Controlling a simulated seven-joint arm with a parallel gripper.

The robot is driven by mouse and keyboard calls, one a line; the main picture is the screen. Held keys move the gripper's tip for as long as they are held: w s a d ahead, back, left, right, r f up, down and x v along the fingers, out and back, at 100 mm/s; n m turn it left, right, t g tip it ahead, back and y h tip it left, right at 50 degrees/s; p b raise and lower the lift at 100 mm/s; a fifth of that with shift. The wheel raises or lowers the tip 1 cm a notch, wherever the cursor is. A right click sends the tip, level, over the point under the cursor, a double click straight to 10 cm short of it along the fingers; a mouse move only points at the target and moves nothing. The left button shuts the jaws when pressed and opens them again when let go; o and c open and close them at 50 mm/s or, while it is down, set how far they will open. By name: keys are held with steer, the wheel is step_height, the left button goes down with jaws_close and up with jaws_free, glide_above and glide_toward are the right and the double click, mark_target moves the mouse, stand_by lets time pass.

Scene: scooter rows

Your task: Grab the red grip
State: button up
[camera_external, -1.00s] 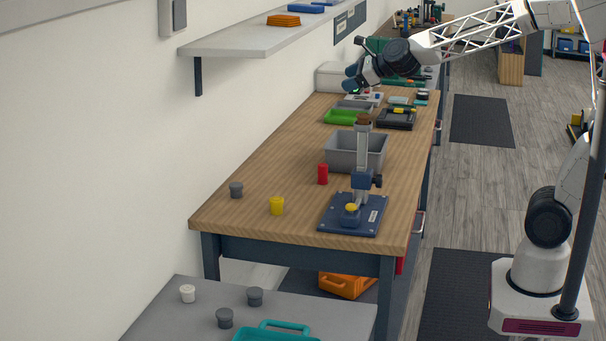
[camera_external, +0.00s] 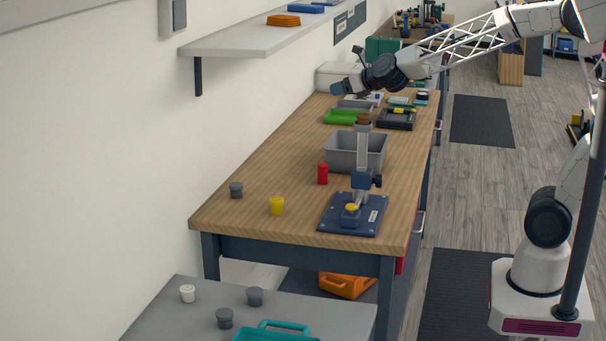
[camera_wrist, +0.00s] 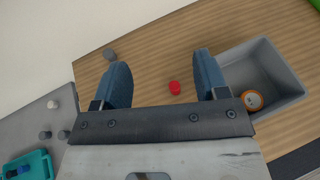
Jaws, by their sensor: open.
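The red grip (camera_external: 323,174) is a small red cylinder standing upright on the wooden bench (camera_external: 262,190), left of the grey bin. In the wrist view the red grip (camera_wrist: 175,87) shows from above, between my two blue fingers and nearer the right one. My gripper (camera_wrist: 162,82) is open and empty. In the external view my gripper (camera_external: 342,88) is high over the far part of the bench, well apart from the red grip.
A blue press stand (camera_external: 370,222), yellow grip (camera_external: 277,206) and grey grip (camera_external: 236,189) are nearby. A wall shelf (camera_external: 262,40) hangs at left.

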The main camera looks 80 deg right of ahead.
glide_toward(322, 165)
steer(key=x, duration=0.2)
steer(key=shift+w+f, duration=0.25)
steer(key=shift+f, duration=0.05)
steer(key=shift+w+f, duration=0.1)
steer(key=shift+w, duration=0.05)
steer(key=shift+x, duration=1.15)
steer(key=shift+x, duration=2.55)
steer(key=shift+d+f, duration=0.1)
steer(key=shift+f, duration=0.05)
steer(key=c, duration=1)
